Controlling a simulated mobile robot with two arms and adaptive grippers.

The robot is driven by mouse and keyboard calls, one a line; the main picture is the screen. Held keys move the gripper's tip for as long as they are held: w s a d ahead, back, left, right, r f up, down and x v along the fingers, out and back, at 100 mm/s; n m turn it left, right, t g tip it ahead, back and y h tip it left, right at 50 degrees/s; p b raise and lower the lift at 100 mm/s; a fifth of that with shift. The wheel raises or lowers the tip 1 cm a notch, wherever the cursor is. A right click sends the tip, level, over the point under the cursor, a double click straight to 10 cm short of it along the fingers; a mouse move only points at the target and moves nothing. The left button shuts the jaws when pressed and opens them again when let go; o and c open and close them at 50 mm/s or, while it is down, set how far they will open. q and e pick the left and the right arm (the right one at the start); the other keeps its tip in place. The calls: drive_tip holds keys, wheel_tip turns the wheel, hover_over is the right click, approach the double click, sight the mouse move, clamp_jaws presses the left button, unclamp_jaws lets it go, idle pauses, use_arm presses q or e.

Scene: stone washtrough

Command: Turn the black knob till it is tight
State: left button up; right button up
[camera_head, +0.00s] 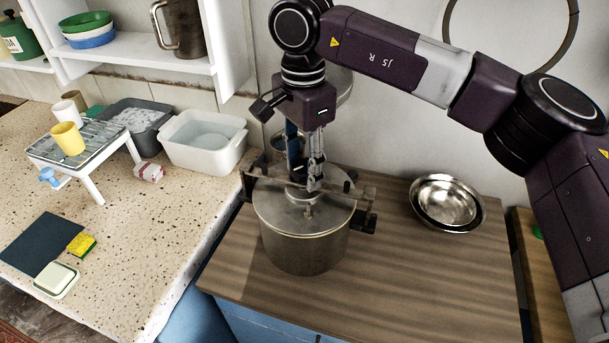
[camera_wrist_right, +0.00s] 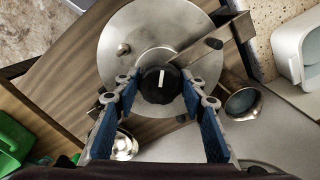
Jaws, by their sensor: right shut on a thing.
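A steel pot (camera_head: 305,248) with a round metal lid (camera_head: 275,212) stands on the wooden worktop. A metal bar (camera_wrist_right: 212,40) lies across the lid, and dark clamps (camera_head: 364,218) sit at the pot's rim. The black knob (camera_wrist_right: 160,84) sits at the lid's middle, with a white line on its top running almost straight up the wrist view. My right gripper (camera_head: 306,182) points down over the lid. Its fingers (camera_wrist_right: 160,92) are shut on the knob from both sides. In the head view the fingers mostly hide the knob. My left gripper is not in view.
Steel bowls (camera_head: 446,203) stand right of the pot. On the speckled counter at left are a white basin (camera_head: 203,142), a grey tub (camera_head: 137,118) and a rack (camera_head: 88,146) with a yellow cup (camera_head: 68,138). The worktop in front of the bowls is clear.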

drive_tip(key=m+b, duration=0.1)
drive_tip(key=m, duration=0.3)
drive_tip(key=shift+a+f+m, duration=0.1)
drive_tip(key=shift+m, duration=0.3)
drive_tip(key=m, duration=0.3)
drive_tip(key=shift+b, duration=0.3)
drive_tip(key=o, duration=0.9)
